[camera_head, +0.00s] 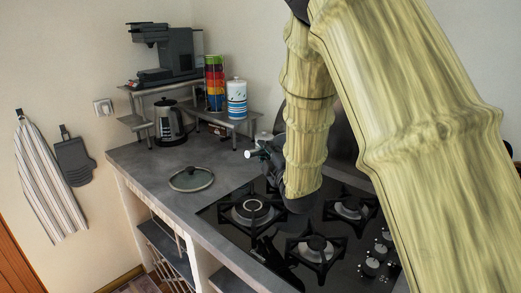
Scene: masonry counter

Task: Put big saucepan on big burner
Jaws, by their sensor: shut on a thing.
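The gas cooktop (225,213) is black, with several burners under dark grates. The burner with the widest ring, at the left (252,208), looks like the big burner, and nothing stands on it. A dark rounded shape (344,135) shows behind my arm at the back. I cannot tell whether it is the big saucepan, as my arm hides most of it.
A glass lid (191,179) lies on the grey counter (145,164) left of the cooktop. A kettle (170,122), a coffee machine (168,52), stacked colored cups (214,82) and a shelf (240,122) stand at the back. Counter around the lid is clear. Knobs (372,266) are at the right.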

